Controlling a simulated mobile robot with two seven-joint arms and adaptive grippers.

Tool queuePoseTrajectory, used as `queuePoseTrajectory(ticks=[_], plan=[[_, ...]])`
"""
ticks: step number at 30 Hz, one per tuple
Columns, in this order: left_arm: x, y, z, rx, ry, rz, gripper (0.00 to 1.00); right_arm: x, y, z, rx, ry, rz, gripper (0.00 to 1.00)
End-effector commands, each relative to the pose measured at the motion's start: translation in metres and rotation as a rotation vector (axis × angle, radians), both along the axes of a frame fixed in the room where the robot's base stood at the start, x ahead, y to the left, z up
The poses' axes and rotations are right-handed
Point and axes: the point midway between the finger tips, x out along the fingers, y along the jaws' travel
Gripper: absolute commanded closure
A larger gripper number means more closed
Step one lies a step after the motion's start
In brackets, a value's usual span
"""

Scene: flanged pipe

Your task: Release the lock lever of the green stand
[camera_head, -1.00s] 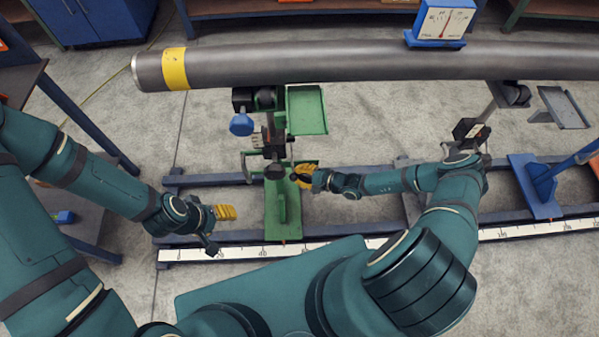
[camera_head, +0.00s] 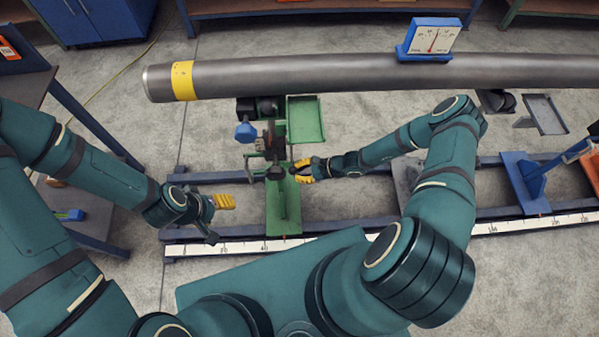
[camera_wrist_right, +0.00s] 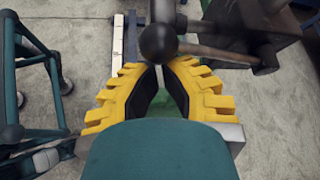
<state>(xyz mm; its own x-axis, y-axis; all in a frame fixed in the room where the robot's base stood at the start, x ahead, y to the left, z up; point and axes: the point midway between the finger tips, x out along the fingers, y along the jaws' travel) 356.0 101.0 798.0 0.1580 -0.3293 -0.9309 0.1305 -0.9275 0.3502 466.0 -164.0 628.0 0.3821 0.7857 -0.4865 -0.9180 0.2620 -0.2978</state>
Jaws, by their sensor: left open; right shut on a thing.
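The green stand (camera_head: 284,213) sits on the blue rails below the left part of the pipe, with a blue knob (camera_head: 245,132) at its left. My right gripper (camera_head: 302,170) is at the right side of the stand. In the right wrist view its yellow fingers (camera_wrist_right: 160,70) are closed in around the dark ball-ended lock lever (camera_wrist_right: 158,43), whose rod runs off to the right. The exact contact is partly hidden between the fingers. My left gripper (camera_head: 224,202) is open and empty, left of the stand and apart from it.
The grey pipe (camera_head: 330,73) with a yellow band spans the back and carries a blue gauge (camera_head: 430,37). A white scale strip (camera_head: 220,247) runs along the front rail. A blue stand (camera_head: 525,183) is at the right. A bench with shelves (camera_head: 85,100) is at the left.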

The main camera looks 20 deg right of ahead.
Motion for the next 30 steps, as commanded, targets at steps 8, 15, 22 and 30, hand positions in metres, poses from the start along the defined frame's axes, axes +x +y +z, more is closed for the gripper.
queuePoseTrajectory(ticks=[8,15,22,30], plan=[[0.001,0.000,0.002,0.000,-0.002,0.002,0.41,0.003,0.001,0.025,0.052,0.174,0.004,1.00],[0.001,0.000,0.004,0.001,-0.003,0.002,0.41,0.005,0.000,0.036,0.055,0.170,0.001,1.00],[0.002,0.000,0.005,0.001,-0.004,0.004,0.41,0.006,0.000,0.039,0.055,0.169,0.002,1.00],[0.002,0.000,0.005,0.001,-0.004,0.003,0.41,0.006,0.001,0.039,0.056,0.168,0.002,1.00]])
